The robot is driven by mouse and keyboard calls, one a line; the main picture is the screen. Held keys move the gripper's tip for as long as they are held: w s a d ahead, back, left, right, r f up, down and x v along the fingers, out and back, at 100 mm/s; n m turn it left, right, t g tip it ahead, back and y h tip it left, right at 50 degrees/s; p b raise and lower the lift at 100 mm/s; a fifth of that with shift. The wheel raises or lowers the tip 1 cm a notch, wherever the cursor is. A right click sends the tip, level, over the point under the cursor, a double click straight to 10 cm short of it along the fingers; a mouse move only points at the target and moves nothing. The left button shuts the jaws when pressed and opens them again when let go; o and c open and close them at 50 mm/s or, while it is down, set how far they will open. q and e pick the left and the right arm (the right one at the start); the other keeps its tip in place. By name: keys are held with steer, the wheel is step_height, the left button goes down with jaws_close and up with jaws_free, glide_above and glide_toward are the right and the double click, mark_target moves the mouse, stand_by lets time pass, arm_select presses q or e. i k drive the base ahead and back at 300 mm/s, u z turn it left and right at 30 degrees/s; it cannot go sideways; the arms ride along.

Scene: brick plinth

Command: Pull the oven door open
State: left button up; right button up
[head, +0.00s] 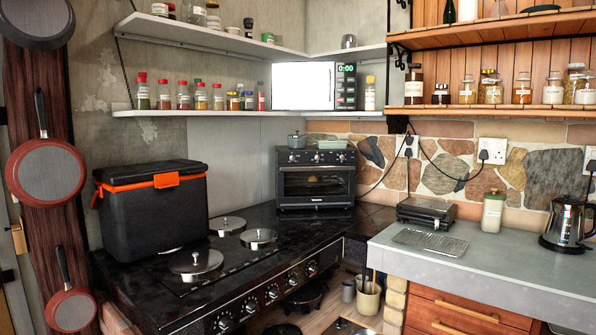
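A black countertop oven (316,157) stands at the back corner, on the far end of the black stove top. Its front faces me, with a row of knobs along the top. The oven door (316,183) below the knobs is upright and looks shut. A pale bar that looks like its handle runs across the door's upper edge. Something brownish shows dimly behind the glass. Neither of my grippers is in view.
The black stove (215,265) with round silver burner lids spreads in front of the oven. A black cooler box (150,212) stands to its left. A sandwich press (427,213) and kettle (567,222) are on the grey counter (500,256) to the right. A microwave (303,86) is on the shelf above.

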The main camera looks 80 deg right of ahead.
mark_target(350, 168)
steer(key=z, duration=2.85)
steer(key=i, duration=1.05)
